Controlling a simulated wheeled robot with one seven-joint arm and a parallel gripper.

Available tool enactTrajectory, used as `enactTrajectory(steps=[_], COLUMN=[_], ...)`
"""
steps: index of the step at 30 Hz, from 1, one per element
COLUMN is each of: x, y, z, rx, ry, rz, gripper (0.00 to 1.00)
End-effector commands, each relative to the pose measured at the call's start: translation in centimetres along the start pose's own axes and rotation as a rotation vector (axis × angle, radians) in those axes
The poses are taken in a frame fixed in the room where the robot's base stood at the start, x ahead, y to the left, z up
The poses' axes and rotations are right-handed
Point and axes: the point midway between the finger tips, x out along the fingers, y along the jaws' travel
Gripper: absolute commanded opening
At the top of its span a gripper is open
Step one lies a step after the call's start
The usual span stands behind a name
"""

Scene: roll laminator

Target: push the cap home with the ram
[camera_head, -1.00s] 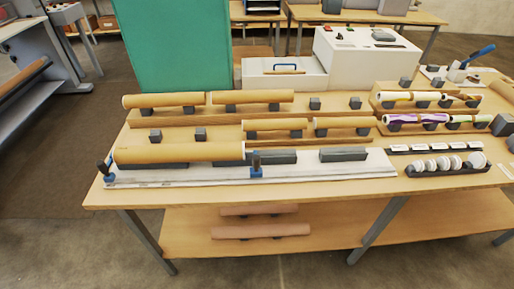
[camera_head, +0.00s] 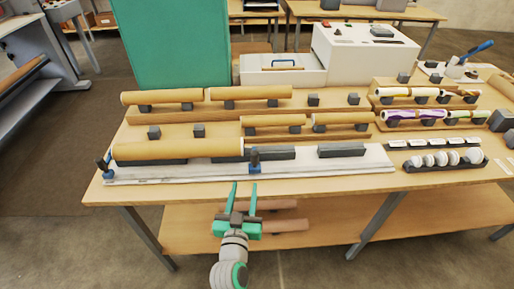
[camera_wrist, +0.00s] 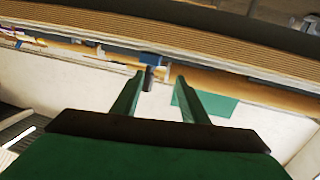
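A long brown cardboard tube (camera_head: 178,151) lies on dark cradles along a pale rail (camera_head: 320,172) near the table's front edge. A thin white cap (camera_head: 243,147) shows at its right end; I cannot tell how deep it sits. The ram (camera_head: 254,166), a blue block with a dark upright handle, stands on the rail just right of that end. My gripper (camera_head: 245,184) is open and empty, below and in front of the ram, with its fingers pointing toward the table. In the wrist view the ram (camera_wrist: 151,60) shows beyond the gap between the fingertips of my gripper (camera_wrist: 158,76).
A blue and black end piece (camera_head: 105,168) stands at the rail's left end. More tubes (camera_head: 250,93) lie on stands behind. A dark rack of white caps (camera_head: 445,161) is at the right. A lower shelf (camera_head: 320,225) with tubes runs underneath.

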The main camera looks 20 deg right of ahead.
Motion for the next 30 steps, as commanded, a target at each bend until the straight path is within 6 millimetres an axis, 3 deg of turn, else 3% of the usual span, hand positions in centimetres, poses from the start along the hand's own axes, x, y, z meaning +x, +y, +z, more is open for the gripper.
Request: enactTrajectory(steps=[3, 9, 14, 30], x=[2.2, 3.8, 5.0, 13.3], y=[0.8, 1.6, 1.8, 2.7], z=[-2.7, -4.7, -4.9, -5.1], rx=[0.023, 0.043, 0.045, 0.045], ry=[0.026, 0.040, 0.042, 0.041], rz=[0.055, 0.102, 0.108, 0.106], gripper=[0.40, 0.40, 0.40, 0.40])
